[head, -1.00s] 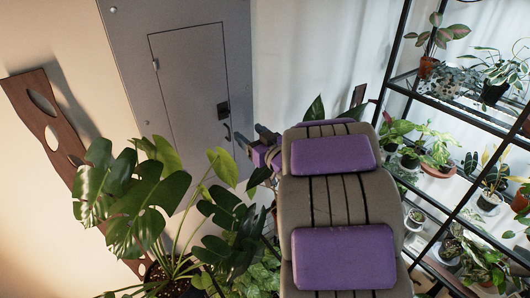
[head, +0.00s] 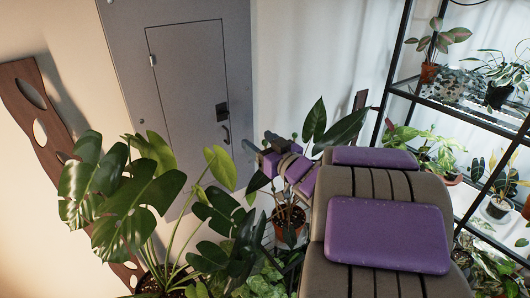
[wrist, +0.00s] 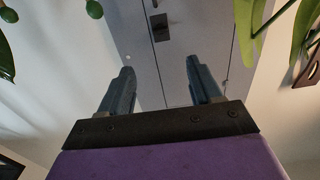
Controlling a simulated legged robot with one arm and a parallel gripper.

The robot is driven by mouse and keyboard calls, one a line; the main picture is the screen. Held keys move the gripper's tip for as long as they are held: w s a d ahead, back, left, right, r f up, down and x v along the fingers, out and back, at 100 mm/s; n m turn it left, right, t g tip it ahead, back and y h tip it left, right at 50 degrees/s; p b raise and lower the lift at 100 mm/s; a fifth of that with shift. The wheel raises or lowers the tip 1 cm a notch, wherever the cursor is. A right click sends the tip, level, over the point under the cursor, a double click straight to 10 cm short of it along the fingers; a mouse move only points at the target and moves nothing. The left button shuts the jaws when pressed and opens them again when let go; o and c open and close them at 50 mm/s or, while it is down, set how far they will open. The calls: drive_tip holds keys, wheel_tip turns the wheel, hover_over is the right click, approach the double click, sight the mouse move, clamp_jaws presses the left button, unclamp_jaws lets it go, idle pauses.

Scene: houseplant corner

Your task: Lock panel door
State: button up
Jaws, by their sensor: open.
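The grey panel door (head: 185,95) is set in a grey metal cabinet face (head: 122,40) and looks flush with it. A dark lock plate (head: 222,112) and a dark curved handle (head: 227,133) sit at its right edge. In the wrist view the door (wrist: 195,50) shows upside down beyond the fingers, with the dark lock plate (wrist: 160,27) at the top. My gripper (wrist: 160,85) is open and empty, its two fingers apart and pointing at the panel. In the head view my gripper (head: 268,145) is right of and below the handle, apart from it.
A large-leaved plant (head: 135,190) stands in front of the panel's lower left. A small potted plant (head: 288,222) is below my gripper. A black shelf (head: 455,105) with several plants is at right. Leaves (wrist: 290,30) edge the wrist view.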

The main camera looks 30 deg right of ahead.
drive_tip(key=shift+s+b, duration=0.7)
drive_tip(key=shift+s, duration=0.2)
drive_tip(key=shift+f, duration=0.1)
